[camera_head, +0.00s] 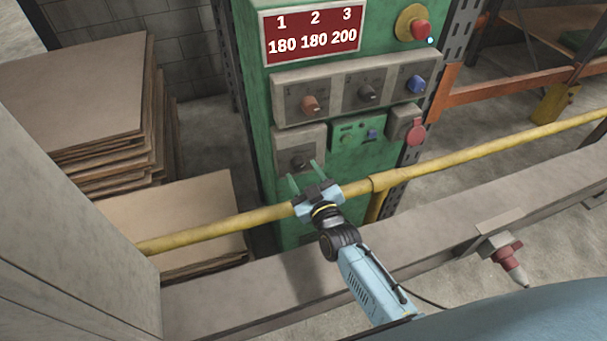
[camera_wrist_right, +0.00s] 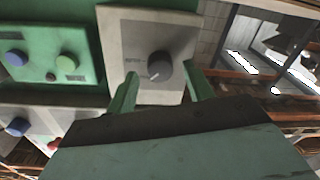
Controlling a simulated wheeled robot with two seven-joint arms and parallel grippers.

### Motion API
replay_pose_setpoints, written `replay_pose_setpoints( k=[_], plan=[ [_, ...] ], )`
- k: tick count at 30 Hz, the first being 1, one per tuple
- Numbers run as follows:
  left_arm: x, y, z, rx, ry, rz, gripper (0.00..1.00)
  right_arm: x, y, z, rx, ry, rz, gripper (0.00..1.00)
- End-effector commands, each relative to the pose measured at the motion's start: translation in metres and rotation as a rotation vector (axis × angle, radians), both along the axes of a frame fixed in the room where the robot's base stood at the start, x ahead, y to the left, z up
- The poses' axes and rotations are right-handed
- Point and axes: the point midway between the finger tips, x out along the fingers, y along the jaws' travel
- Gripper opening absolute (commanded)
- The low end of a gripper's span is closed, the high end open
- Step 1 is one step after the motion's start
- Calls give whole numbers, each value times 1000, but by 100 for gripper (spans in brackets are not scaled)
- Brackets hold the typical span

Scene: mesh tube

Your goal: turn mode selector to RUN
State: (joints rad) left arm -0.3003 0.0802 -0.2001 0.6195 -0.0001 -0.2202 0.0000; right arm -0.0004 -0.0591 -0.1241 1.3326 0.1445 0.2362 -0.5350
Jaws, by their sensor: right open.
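The mode selector (camera_head: 299,162) is a dark round knob on a grey box at the lower left of the green control cabinet (camera_head: 249,62). In the right wrist view the knob (camera_wrist_right: 159,68) shows a pale pointer mark aimed to the lower left, with small lettering at its left too blurred to read fully. My right gripper (camera_head: 305,178) is open and empty, its two green fingers pointing at the selector box. In the wrist view the fingers (camera_wrist_right: 158,92) stand either side of the knob's lower part; I cannot tell whether they touch it. My left gripper is not in view.
A yellow rail (camera_head: 440,159) crosses in front of the cabinet, under my right arm. A red emergency button (camera_head: 419,29) is at top right. Stacked boards (camera_head: 80,85) stand at left.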

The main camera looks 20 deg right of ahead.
Motion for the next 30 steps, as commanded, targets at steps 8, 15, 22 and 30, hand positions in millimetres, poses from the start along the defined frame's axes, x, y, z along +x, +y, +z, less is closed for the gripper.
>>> replay_pose_setpoints(
  k=[8, 15, 22, 30],
  plan=[
    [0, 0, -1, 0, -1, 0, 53, 8, 1, 0, 0, 1, 0, 52],
    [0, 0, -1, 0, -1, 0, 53, 8, 1, 0, 0, 1, 0, 39],
    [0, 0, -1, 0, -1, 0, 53, 8, 1, 0, 0, 1, 0, 9],
    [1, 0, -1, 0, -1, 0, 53, 8, 1, 0, 25, 1, 0, 8]
  ],
)
